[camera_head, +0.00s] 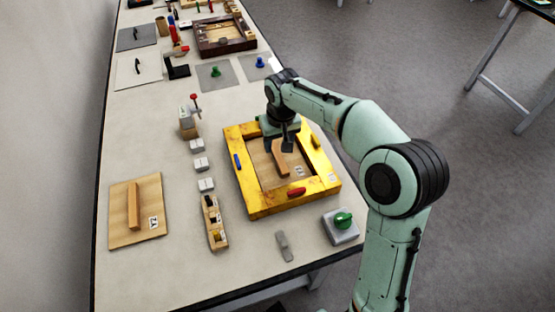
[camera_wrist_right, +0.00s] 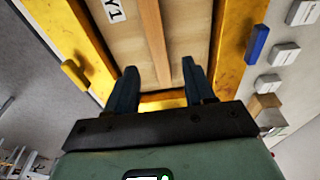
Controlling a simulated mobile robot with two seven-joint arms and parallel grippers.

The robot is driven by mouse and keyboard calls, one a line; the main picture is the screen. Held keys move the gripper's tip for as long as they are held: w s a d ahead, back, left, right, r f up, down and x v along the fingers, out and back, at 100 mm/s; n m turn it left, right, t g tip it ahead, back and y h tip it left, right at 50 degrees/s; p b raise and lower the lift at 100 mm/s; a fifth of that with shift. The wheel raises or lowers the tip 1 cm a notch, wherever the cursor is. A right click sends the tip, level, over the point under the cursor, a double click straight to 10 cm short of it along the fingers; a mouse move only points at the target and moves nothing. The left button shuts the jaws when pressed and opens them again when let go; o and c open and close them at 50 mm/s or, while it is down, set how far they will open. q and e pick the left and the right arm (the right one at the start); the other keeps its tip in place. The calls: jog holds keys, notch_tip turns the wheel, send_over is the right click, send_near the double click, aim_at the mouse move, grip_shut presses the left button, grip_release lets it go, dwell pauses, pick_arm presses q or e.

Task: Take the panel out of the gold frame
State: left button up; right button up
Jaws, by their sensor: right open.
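The gold frame (camera_head: 262,209) lies flat on the table, with the wooden panel (camera_head: 263,168) inside it. The panel carries a raised wooden bar (camera_head: 281,160) and a small white label. A blue tab (camera_head: 237,161), a red tab (camera_head: 297,191) and a yellow tab (camera_head: 316,141) sit on the frame's sides. My right gripper (camera_head: 280,146) is over the far part of the panel, at the bar's far end. In the right wrist view its open fingers (camera_wrist_right: 159,84) appear on either side of the bar (camera_wrist_right: 155,40), with gaps. My left gripper is not in view.
A loose wooden panel with a bar (camera_head: 121,218) lies at the left. A tool holder (camera_head: 214,222), a grey piece (camera_head: 284,246) and a green-knobbed box (camera_head: 342,225) stand near the frame. A dark frame (camera_head: 222,48) and grey plates lie farther back.

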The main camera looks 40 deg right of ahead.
aim_at(278, 154)
notch_tip(278, 154, down, 5)
jog(key=shift+w+f, duration=0.1)
jog(key=shift+w, duration=0.05)
jog(key=shift+c, duration=0.3)
grip_shut()
